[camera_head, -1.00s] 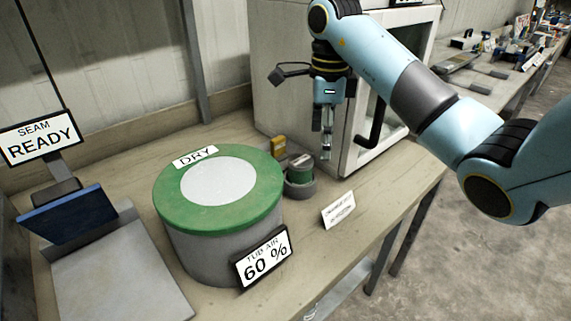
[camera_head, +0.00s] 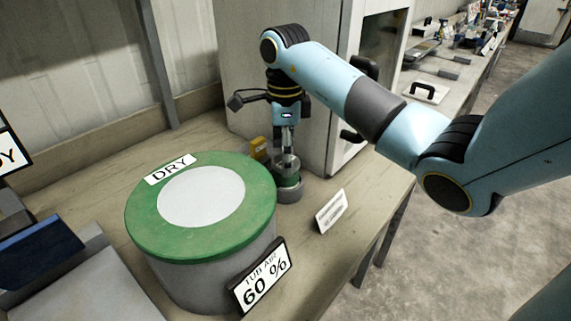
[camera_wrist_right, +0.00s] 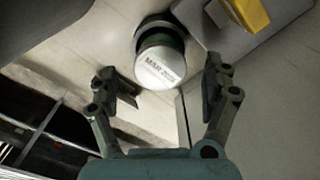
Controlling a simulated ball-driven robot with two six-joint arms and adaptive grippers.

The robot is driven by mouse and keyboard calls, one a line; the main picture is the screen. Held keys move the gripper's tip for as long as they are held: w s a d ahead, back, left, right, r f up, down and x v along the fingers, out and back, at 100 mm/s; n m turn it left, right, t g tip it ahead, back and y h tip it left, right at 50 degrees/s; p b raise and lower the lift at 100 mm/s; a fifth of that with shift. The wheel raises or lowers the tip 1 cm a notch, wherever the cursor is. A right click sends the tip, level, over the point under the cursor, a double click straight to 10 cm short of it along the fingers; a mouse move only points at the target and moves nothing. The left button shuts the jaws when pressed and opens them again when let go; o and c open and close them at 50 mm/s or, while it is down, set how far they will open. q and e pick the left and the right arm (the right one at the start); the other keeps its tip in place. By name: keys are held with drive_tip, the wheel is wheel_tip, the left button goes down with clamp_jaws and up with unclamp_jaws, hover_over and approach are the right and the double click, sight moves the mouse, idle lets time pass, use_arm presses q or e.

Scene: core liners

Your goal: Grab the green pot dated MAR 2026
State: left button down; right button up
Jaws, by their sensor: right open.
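The green pot (camera_head: 287,181) stands upright in a grey round holder (camera_head: 290,194) on the bench, just right of the big tub. In the right wrist view its pale lid (camera_wrist_right: 160,66) reads MAR, with the year hard to make out. My right gripper (camera_head: 287,153) points down right above the pot in the head view. In the right wrist view the right gripper (camera_wrist_right: 161,88) is open, its fingers on either side of the lid's near edge, with nothing gripped. My left gripper is not in view.
A large grey tub with a green lid (camera_head: 140,218) stands close on the left, with a 60 % sign (camera_head: 262,277) in front. A yellow object (camera_head: 259,147) is behind the pot. A cabinet (camera_head: 310,60) stands behind, and a small white card (camera_head: 331,211) to the right.

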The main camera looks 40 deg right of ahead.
wheel_tip(320, 180, down, 4)
drive_tip(key=shift+d+r, duration=0.1)
drive_tip(key=shift+r, duration=0.15)
drive_tip(key=c, duration=1.4)
